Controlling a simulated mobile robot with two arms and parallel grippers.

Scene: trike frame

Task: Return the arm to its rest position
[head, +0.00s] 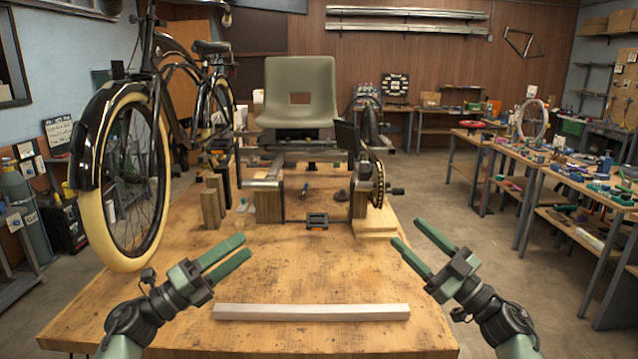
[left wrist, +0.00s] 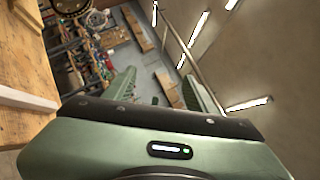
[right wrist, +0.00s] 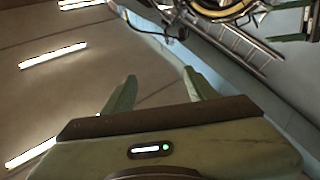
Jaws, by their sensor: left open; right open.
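My left gripper (head: 232,258) is open and empty above the front left of the wooden workbench (head: 290,270), its fingers pointing up and to the right in the head view. My right gripper (head: 415,246) is open and empty above the front right of the bench, its fingers pointing up and to the left. The left wrist view shows the left fingers (left wrist: 160,90) apart with nothing between them. The right wrist view shows the right fingers (right wrist: 158,92) apart and empty. A pale bar (head: 311,312) lies on the bench between the two arms, touched by neither gripper.
A trike frame with a grey-green seat (head: 300,92) stands on wooden blocks (head: 268,205) at the back of the bench. A black bicycle (head: 125,175) with cream tyres stands at left, close to my left arm. Side tables (head: 560,180) with tools stand at right.

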